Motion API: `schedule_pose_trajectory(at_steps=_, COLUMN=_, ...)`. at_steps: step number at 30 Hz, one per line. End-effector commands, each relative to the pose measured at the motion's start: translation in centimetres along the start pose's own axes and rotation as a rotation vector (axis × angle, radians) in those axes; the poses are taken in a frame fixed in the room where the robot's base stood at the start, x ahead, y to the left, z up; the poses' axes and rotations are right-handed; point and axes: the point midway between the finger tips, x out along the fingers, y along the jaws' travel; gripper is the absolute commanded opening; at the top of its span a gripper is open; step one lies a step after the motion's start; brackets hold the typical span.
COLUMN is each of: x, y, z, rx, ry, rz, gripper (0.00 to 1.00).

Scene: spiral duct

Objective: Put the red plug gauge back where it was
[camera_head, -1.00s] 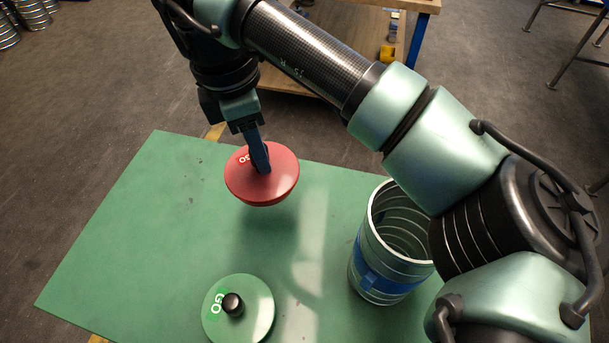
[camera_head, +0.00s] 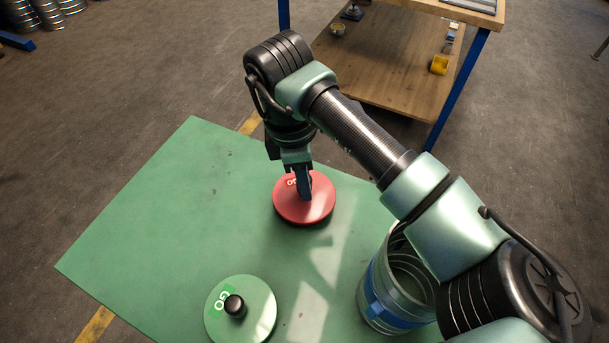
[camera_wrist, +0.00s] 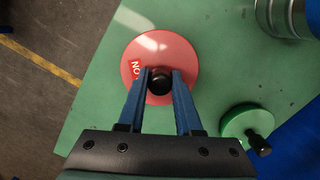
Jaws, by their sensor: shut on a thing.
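The red plug gauge (camera_head: 318,206) is a flat round disc with a black knob and white lettering. It is at or very near the green table top (camera_head: 150,230), toward the far side; I cannot tell for sure whether it touches. My gripper (camera_head: 304,196) comes down over its middle and hides the knob in the head view. In the wrist view the red plug gauge (camera_wrist: 182,50) lies beneath my gripper (camera_wrist: 160,82), whose blue fingers are shut on the black knob (camera_wrist: 160,84).
A green gauge (camera_head: 256,312) with a black knob lies near the table's front. A spiral metal duct (camera_head: 372,312) with a blue band stands at the right, partly behind my arm. A wooden-shelved bench (camera_head: 375,70) stands beyond. The table's left part is clear.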

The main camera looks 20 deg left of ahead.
Motion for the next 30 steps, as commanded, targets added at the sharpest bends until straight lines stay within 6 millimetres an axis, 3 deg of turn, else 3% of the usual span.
schedule_pose_trajectory(at_steps=11, x=0.6, y=0.1, z=0.0, rx=0.000, ry=-0.001, rz=0.003, gripper=0.00)
schedule_pose_trajectory(at_steps=12, x=0.5, y=0.0, z=0.0, rx=0.000, ry=-0.001, rz=0.002, gripper=0.41)
schedule_pose_trajectory(at_steps=16, x=0.5, y=0.0, z=0.0, rx=-0.001, ry=-0.001, rz=0.002, gripper=0.63)
schedule_pose_trajectory(at_steps=25, x=0.3, y=0.0, z=0.0, rx=-0.001, ry=-0.001, rz=0.002, gripper=0.63)
schedule_pose_trajectory(at_steps=30, x=-1.3, y=0.1, z=0.0, rx=-0.002, ry=-0.003, rz=0.004, gripper=0.63)
